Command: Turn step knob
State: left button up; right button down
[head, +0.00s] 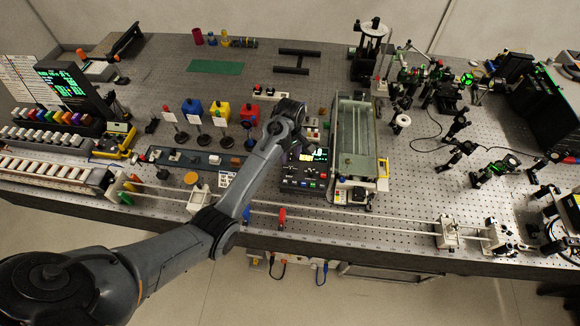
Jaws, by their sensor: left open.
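My left arm reaches in from the lower left to the middle of the bench. Its left gripper (298,146) is at the end of the wrist, pointing down over the back left part of a dark control box (302,183). The jaws are open, but the fingertips are small and partly hidden by the wrist. The box has a small lit display (320,155) and rows of small coloured buttons or knobs on its front. I cannot tell which of them is the step knob, or whether the gripper touches it. My right gripper is not in view.
A long glass-topped tank (353,135) stands just right of the box. Coloured blocks on stands (220,113) are left of the wrist. A rail (350,222) with a red slider (282,217) runs along the front edge. Optics crowd the right side. The back centre has free room.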

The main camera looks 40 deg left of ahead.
aim_at(290, 170)
pick_arm(q)
notch_tip(290, 170, down, 8)
jog(key=shift+f, duration=0.15)
dwell(0.3)
jog(key=shift+c, duration=0.4)
grip_shut()
